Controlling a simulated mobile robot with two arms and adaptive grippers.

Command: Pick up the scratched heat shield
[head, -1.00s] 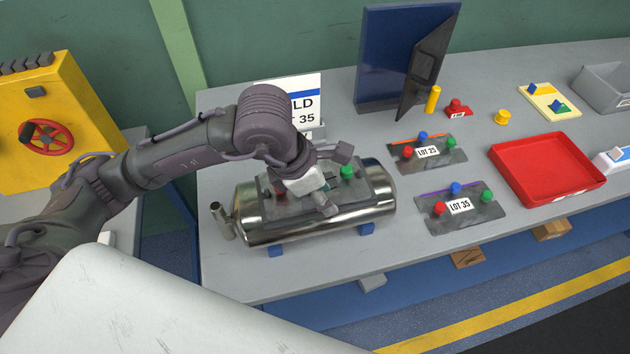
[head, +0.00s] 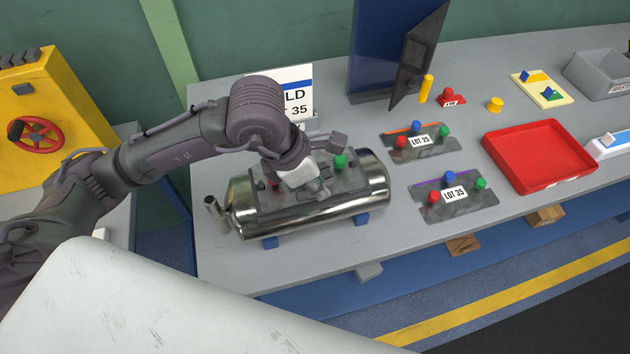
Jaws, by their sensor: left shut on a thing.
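A dark grey heat shield (head: 351,182) with a red knob and a green knob (head: 341,161) lies on top of a shiny metal muffler (head: 300,222). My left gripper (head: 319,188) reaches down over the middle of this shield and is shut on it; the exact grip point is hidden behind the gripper. I cannot make out scratches on it from here. Two more shields lie flat on the table to the right: one with an orange stripe, labelled LOT 25 (head: 440,149), and one with a purple stripe, labelled LOT 35 (head: 473,208). My right gripper is not in view.
A sign (head: 298,90) ending in "LD" and "35" stands behind the muffler. A red tray (head: 548,183) is at the right, with a grey bin (head: 600,88) beyond it. A dark blue panel (head: 375,55) rises at the back. Bare table (head: 400,235) lies right of the muffler.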

